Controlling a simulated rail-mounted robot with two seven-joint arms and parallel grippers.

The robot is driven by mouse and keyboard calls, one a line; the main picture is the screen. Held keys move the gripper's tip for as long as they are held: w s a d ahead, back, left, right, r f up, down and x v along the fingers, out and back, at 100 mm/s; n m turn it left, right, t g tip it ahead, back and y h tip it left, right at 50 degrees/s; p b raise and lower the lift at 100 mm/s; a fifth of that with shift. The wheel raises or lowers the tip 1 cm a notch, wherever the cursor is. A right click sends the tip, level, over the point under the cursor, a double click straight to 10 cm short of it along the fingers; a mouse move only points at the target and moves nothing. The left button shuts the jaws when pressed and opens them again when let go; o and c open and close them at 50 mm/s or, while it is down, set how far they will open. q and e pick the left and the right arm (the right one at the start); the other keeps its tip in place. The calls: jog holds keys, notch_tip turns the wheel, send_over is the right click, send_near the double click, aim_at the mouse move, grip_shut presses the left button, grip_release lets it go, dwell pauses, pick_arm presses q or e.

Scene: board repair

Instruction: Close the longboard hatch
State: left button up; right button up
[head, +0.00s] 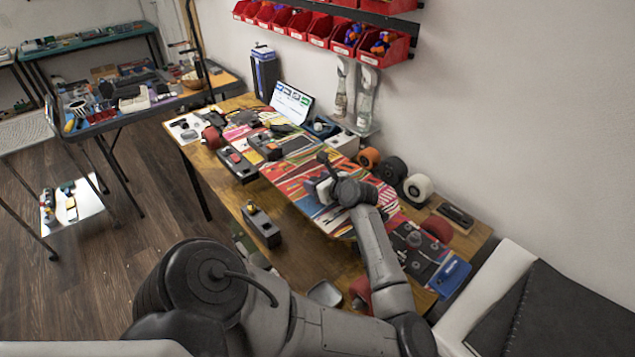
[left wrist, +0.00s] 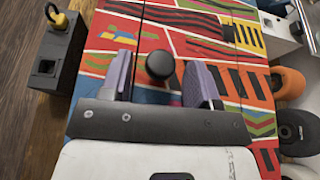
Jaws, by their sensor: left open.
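The longboard (head: 285,172) lies on the wooden table, its deck printed in red, orange, blue and white patterns. In the left wrist view the deck (left wrist: 205,48) shows thin dark seams, and a black round knob (left wrist: 160,66) stands on it. My left gripper (head: 322,188) is over the deck. In the left wrist view its purple-padded fingers (left wrist: 160,85) are open, one on each side of the knob, with gaps between. I cannot tell how far the hatch is open. My right gripper is not in view.
Orange, black and white wheels (head: 418,187) stand along the wall side. A black box with a yellow-topped plug (head: 261,227) sits near the table's front edge. A tablet (head: 291,102) stands behind. Red bins (head: 320,30) hang on the wall.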

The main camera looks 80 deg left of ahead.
pick_arm(q)
jog(key=v, duration=1.3)
jog(key=shift+w+d, duration=0.2)
jog(key=shift+d, duration=0.05)
